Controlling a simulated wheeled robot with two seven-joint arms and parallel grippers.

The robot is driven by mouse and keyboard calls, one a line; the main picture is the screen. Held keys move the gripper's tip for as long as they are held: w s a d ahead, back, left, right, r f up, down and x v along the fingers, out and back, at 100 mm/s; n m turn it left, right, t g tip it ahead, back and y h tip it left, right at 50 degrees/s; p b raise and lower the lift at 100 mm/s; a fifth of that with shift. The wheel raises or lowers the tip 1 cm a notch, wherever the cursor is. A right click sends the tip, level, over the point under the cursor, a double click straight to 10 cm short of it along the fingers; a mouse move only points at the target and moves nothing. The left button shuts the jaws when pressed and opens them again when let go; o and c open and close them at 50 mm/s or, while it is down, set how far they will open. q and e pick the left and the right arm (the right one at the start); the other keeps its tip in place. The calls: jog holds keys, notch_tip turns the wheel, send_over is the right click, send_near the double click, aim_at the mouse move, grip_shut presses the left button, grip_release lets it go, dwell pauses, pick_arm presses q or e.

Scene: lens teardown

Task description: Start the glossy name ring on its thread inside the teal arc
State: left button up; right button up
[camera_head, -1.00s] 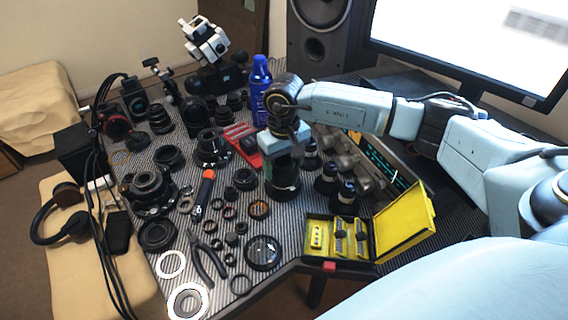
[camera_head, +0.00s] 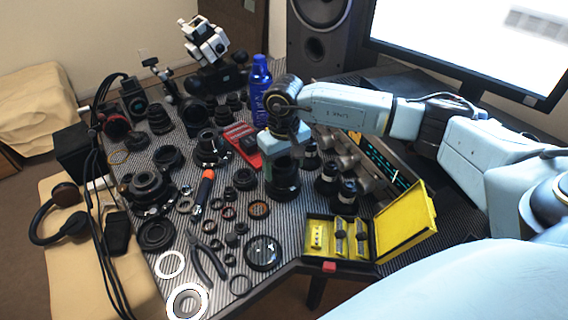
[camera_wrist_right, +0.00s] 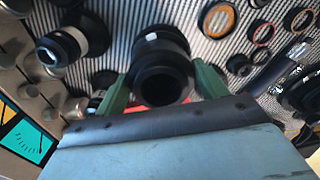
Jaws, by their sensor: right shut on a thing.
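My right gripper (camera_head: 284,158) points down over a black lens barrel (camera_head: 283,184) standing on the striped mat. In the right wrist view its green fingers (camera_wrist_right: 155,88) lie on both sides of a dark round ring (camera_wrist_right: 161,84) at the top of the barrel. The gripper is shut on this ring, which looks in line with the barrel. I cannot tell whether it touches the thread, and its lettering does not show. I cannot make out the teal arc on the barrel. My left gripper is not in view.
An open yellow case (camera_head: 340,262) lies at the front right. A blue bottle (camera_head: 260,92) stands behind the arm. Black lenses (camera_head: 329,178) stand close to the right of the barrel. Several loose rings and an orange-handled tool (camera_head: 206,187) lie to the left.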

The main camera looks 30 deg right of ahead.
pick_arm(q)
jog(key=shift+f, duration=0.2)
pick_arm(e)
jog(key=shift+f, duration=0.2)
jog(key=o, duration=1.1)
jog(key=shift+c, duration=0.2)
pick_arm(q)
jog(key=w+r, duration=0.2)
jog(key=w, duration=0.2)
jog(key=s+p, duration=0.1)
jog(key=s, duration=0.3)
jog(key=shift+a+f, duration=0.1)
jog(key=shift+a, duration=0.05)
pick_arm(e)
notch_tip(320, 180, up, 14)
jog(key=shift+f, duration=0.25)
